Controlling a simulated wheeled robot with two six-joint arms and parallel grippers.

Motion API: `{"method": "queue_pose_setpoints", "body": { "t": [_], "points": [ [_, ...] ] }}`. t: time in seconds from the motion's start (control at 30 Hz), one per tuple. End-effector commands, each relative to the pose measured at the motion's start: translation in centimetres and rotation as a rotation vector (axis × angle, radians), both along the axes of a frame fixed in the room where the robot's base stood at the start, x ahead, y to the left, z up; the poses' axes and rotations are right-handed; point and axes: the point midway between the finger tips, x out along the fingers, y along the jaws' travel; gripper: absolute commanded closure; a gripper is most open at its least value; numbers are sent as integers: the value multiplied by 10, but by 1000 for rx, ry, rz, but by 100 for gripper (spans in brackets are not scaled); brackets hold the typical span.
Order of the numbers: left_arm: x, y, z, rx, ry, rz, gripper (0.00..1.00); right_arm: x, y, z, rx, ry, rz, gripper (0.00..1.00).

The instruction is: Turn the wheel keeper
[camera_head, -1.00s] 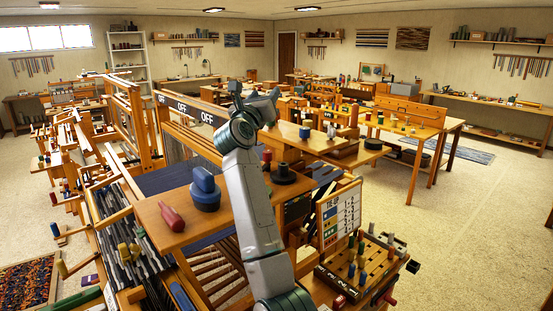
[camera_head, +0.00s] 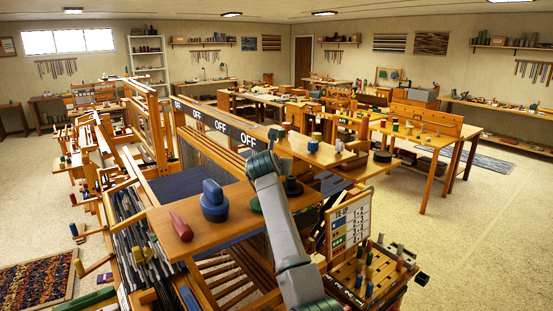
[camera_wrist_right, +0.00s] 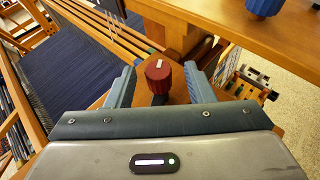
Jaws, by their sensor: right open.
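A red ribbed knob (camera_wrist_right: 158,72) with a white mark on top, which I take for the wheel keeper, stands on a wooden loom beam in the right wrist view. My right gripper (camera_wrist_right: 160,76) is open, with one blue-grey finger on each side of the knob. Gaps show between the knob and both fingers. I cannot tell whether the knob is fully between the fingertips or just beyond them. In the head view my right arm rises from the bottom, and its gripper is hidden. My left gripper is not in view.
A wooden shelf (camera_head: 160,222) carries a blue knob (camera_head: 214,203) and a red handle (camera_head: 181,227). A tie-up card (camera_head: 348,225) and a peg board (camera_head: 345,281) stand right of my arm. Dark blue cloth (camera_wrist_right: 75,70) lies left of the gripper. Open floor (camera_head: 480,250) lies at right.

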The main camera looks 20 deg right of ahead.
Motion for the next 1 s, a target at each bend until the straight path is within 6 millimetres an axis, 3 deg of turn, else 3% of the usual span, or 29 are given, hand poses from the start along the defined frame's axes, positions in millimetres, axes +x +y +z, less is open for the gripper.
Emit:
{"method": "queue_pose_setpoints", "body": {
  "t": [0.2, 0.57, 0.8, 1.0],
  "points": [
    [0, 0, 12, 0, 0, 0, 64, 16, -7, -6, -2, 1, 0, 52],
    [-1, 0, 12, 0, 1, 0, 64, 19, -9, -9, 0, -1, 0, 52],
    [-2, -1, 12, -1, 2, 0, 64, 19, -9, -9, 0, -1, 0, 96],
    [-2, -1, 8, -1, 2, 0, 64, 19, -9, -10, -1, -1, -11, 96]
  ]
}}
